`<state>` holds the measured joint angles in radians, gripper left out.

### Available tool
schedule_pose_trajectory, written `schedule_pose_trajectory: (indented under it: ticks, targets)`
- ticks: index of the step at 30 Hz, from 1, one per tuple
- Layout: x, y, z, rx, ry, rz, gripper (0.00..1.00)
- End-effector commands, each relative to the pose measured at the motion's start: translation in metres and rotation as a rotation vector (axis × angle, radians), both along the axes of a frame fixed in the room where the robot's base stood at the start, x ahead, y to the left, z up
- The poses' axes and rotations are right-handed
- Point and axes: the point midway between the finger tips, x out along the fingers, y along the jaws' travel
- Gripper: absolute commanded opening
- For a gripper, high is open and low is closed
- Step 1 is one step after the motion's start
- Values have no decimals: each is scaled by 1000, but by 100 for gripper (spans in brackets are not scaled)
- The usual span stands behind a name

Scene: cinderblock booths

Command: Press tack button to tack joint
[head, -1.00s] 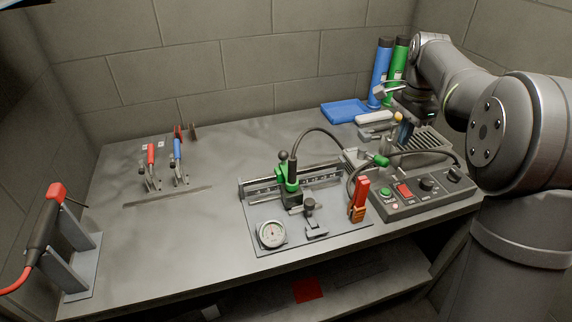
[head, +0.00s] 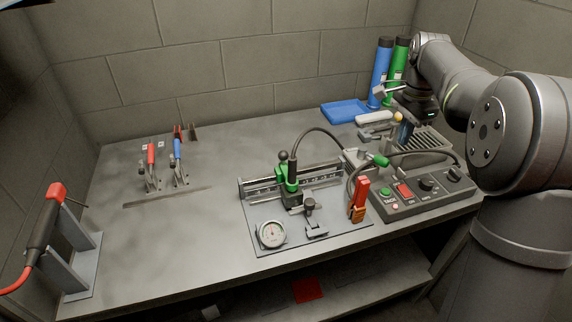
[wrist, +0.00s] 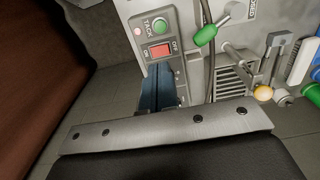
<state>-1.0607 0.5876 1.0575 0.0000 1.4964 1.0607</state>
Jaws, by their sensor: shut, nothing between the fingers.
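The green tack button (head: 386,191) is on the left end of the dark control box (head: 425,193), beside a red rocker switch (head: 404,190), on the right of the bench. In the wrist view the round green button (wrist: 161,26) shows by the TACK label, with the red switch (wrist: 160,52) below it. My gripper (wrist: 158,70) is shut and empty, its dark blue fingertips just below the red switch in that view. In the head view my gripper (head: 404,135) is behind the box, apart from the button. The joint itself is hard to make out.
Bottles (head: 382,70) stand at the back.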

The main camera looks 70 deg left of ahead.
Motion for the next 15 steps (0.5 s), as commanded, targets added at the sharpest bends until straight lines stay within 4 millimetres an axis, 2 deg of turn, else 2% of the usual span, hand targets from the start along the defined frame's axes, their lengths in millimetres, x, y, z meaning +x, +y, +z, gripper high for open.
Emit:
schedule_pose_trajectory:
  ticks: [11, 15]
  targets:
    - [0, 0, 0, 0, 0, 0, 0]
    - [-1, -1, -6, -24, -25, 13, 0]
